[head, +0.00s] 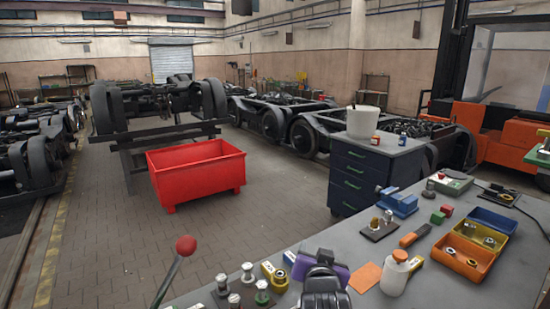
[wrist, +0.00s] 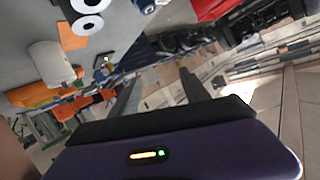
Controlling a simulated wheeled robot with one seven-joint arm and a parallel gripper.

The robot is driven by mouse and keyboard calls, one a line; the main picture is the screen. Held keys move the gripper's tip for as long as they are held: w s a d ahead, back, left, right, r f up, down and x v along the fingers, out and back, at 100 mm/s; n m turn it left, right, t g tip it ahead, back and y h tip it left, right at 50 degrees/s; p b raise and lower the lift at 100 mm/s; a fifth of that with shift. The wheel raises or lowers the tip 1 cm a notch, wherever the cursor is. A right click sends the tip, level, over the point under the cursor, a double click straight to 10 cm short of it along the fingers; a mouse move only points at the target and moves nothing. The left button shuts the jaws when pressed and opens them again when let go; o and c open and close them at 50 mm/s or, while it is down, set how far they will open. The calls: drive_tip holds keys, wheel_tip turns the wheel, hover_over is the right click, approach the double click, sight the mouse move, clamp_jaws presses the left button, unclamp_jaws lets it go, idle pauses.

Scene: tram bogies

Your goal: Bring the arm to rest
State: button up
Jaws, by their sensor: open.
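My arm reaches up from the bottom of the head view, and my gripper (head: 322,262) is low over the near part of the grey workbench (head: 455,265). Its purple and black body shows there, but its fingertips cannot be made out. In the wrist view my gripper (wrist: 160,85) has two grey fingers standing apart with nothing between them. The purple housing fills the bottom of that view.
A white bottle (head: 394,275), an orange cloth (head: 365,277) and several metal fittings (head: 248,275) stand close to my gripper. An orange box (head: 463,256) lies farther right. A red bin (head: 197,172) stands on open floor beyond the bench.

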drive_tip(key=s+d+f+n, duration=0.1)
drive_tip(key=s+d+f, duration=0.2)
drive_tip(key=s, duration=1.5)
drive_tip(key=s+d+f+n+y+b, duration=0.1)
drive_tip(key=s+d+f, duration=0.2)
drive_tip(key=s, duration=1.5)
drive_tip(key=s+d+f+n+b, duration=0.1)
drive_tip(key=s+d+f+n, duration=0.1)
drive_tip(key=s, duration=1.6)
drive_tip(key=shift+d+f+t, duration=0.3)
drive_tip(key=shift+d+f, duration=0.35)
drive_tip(key=shift+d, duration=0.2)
drive_tip(key=shift+a, duration=0.1)
drive_tip(key=shift+c, duration=0.2)
